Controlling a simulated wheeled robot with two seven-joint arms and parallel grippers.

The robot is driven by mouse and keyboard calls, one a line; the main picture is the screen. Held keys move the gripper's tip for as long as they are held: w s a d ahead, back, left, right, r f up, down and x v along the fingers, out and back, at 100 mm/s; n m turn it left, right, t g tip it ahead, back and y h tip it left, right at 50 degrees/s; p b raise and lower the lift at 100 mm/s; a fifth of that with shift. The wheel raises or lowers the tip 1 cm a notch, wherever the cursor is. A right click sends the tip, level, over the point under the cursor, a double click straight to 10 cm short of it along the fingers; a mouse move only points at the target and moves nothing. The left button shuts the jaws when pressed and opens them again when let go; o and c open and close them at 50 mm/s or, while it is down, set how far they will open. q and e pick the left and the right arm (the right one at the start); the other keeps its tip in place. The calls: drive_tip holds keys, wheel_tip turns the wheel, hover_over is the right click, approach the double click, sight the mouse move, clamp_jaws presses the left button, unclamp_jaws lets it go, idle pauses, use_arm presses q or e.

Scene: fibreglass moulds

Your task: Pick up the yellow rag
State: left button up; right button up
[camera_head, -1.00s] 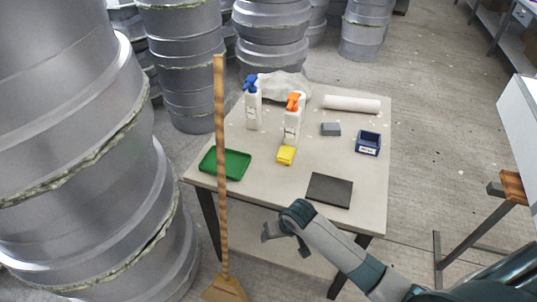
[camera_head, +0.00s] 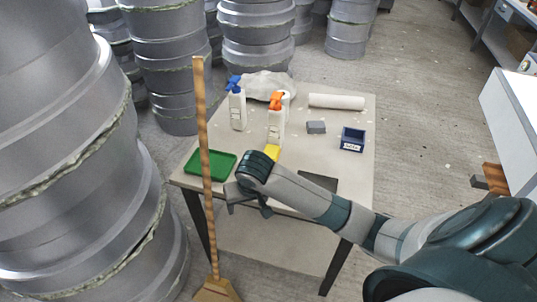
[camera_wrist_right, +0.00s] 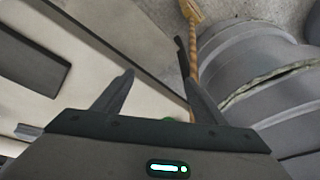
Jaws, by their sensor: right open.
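The yellow rag (camera_head: 273,152) lies folded on the table (camera_head: 345,120), just in front of the spray bottle with the orange head (camera_head: 276,125). My right forearm and wrist partly cover its near side in the head view. My right gripper (camera_head: 248,200) is open and empty near the table's front edge, in front of and left of the rag. In the right wrist view its two fingers (camera_wrist_right: 159,78) stand apart with nothing between them. The rag does not show in that view. My left gripper is not in view.
A green tray (camera_head: 225,157) sits at the table's left, with a broom (camera_head: 205,150) upright before it. A dark mat (camera_head: 322,181), grey block (camera_head: 316,127), blue bin (camera_head: 352,139), white roll (camera_head: 337,101) and blue-headed spray bottle (camera_head: 237,108) share the tabletop. Large grey moulds (camera_head: 80,190) stand left.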

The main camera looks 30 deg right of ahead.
drive_tip(key=w+d+r+m+h, duration=0.3)
drive_tip(key=w+d+r+m, duration=0.4)
drive_tip(key=w+d+r, duration=0.65)
drive_tip(key=p, duration=0.2)
hover_over(270, 153)
drive_tip(key=shift+g, duration=0.3)
drive_tip(key=f, duration=0.8)
drive_tip(key=shift+a+f, duration=0.1)
drive_tip(key=shift+a, duration=0.15)
drive_tip(key=shift+d+f, duration=0.1)
drive_tip(key=shift+f, duration=0.25)
drive_tip(key=shift+w+f, duration=0.1)
drive_tip(key=shift+f, duration=0.05)
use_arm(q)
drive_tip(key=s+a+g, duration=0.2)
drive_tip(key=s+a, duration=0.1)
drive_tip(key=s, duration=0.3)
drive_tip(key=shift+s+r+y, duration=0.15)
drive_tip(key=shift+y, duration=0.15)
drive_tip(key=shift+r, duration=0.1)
use_arm(e)
drive_tip(key=shift+d+f, duration=0.15)
